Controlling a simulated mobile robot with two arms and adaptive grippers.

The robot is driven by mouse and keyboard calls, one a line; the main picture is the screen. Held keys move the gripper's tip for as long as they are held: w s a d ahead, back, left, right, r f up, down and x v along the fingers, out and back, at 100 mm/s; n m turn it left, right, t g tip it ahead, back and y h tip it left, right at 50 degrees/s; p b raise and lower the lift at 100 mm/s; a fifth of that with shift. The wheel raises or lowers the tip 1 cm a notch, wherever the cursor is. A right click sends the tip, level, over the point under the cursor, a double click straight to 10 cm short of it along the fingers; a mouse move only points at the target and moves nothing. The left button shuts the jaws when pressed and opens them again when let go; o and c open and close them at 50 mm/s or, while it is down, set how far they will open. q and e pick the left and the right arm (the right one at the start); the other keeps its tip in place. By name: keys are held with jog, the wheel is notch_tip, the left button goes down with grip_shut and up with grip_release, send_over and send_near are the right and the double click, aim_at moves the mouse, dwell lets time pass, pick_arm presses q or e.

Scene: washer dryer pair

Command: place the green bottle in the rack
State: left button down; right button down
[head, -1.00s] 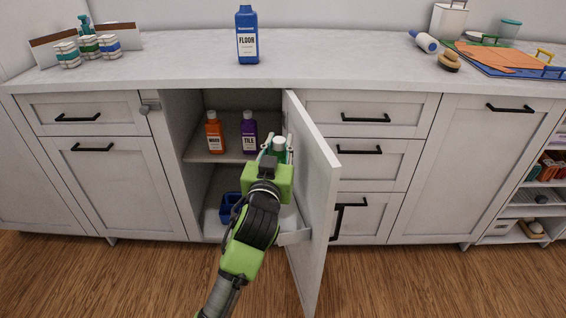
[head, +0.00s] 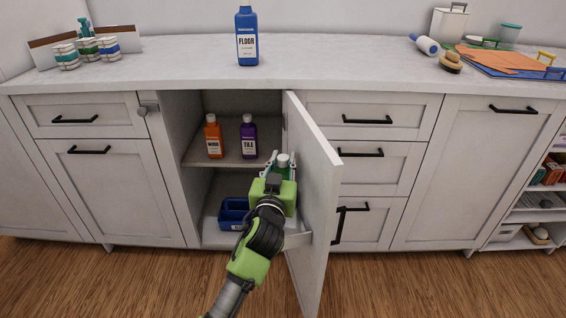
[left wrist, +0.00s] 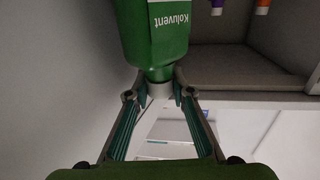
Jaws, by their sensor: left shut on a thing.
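The green bottle (left wrist: 158,35), labelled Koluvent, is held by its pale cap or neck in my left gripper (left wrist: 158,98). In the head view the left gripper (head: 281,168) is inside the open cabinet, close to the open door, with the white cap (head: 283,160) between its fingers. Most of the bottle is hidden behind the gripper there. A white rack-like ledge (head: 298,239) is at the inner side of the door near its bottom; my arm covers part of it. I cannot tell whether the bottle touches it. My right gripper is not in view.
The open cabinet door (head: 318,190) stands right beside my arm. An orange bottle (head: 213,137) and a purple bottle (head: 248,138) stand on the upper shelf. A blue caddy (head: 233,213) sits on the cabinet floor to the left. A blue floor bottle (head: 247,37) stands on the counter.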

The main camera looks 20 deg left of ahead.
pick_arm(q)
jog(key=shift+r, duration=0.2)
jog(key=shift+f, duration=0.15)
jog(key=c, duration=2)
grip_release()
jog(key=shift+f, duration=0.1)
jog(key=shift+c, duration=0.2)
jog(key=shift+s, duration=0.1)
